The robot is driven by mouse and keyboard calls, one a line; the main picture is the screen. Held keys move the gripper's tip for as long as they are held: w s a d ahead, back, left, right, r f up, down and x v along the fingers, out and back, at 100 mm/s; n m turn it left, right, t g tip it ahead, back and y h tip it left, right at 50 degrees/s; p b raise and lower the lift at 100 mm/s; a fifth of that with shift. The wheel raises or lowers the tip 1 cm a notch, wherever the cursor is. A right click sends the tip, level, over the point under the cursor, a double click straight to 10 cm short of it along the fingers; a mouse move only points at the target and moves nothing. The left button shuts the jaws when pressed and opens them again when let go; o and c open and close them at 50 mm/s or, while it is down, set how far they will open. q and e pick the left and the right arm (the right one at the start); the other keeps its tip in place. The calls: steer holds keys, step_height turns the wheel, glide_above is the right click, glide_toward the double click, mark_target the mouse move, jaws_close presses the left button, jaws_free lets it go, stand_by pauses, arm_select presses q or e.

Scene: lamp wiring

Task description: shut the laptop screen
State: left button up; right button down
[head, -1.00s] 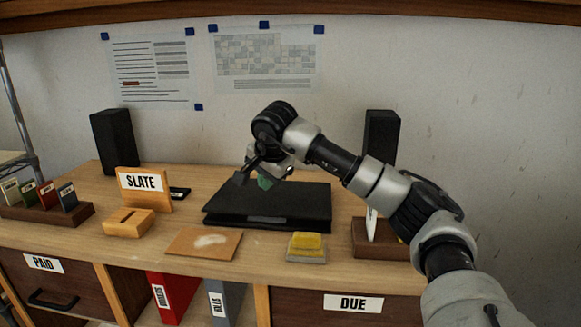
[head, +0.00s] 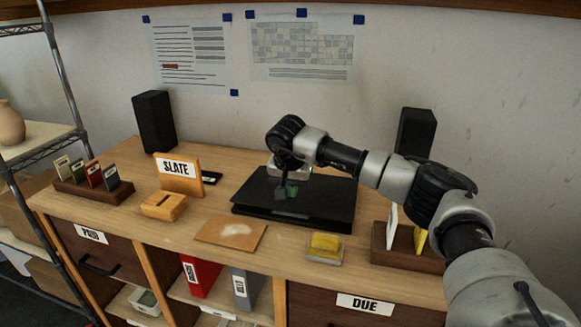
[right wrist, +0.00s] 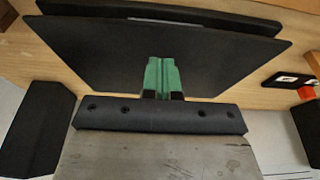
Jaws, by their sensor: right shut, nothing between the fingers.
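The black laptop (head: 325,205) lies on the wooden desk with its screen folded down almost flat over the base. In the right wrist view the dark lid (right wrist: 100,60) fills the middle, and a strip of the base (right wrist: 200,18) shows beyond its edge. I cannot tell whether a small gap is left between them. My right gripper (head: 286,191) is over the lid, shut and empty, with green finger pads. It also shows in the right wrist view (right wrist: 161,62), close to or touching the lid. My left gripper is not in view.
A speaker (head: 153,122) stands left of the laptop and another speaker (head: 415,132) behind my right arm. A SLATE sign (head: 180,172), a wooden slotted box (head: 164,206), a board (head: 231,233) and a yellow sponge (head: 325,243) sit around it. A card rack (head: 90,188) is far left.

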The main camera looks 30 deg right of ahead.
mark_target(291, 210)
steer(key=shift+s+a+f+p, duration=0.15)
steer(key=shift+f+p, duration=0.2)
steer(key=shift+f, duration=1.25)
steer(key=f+b, duration=0.2)
steer(key=shift+s+a+f, duration=0.15)
steer(key=shift+a+f, duration=0.05)
steer(key=shift+f, duration=0.2)
steer(key=shift+s, duration=0.1)
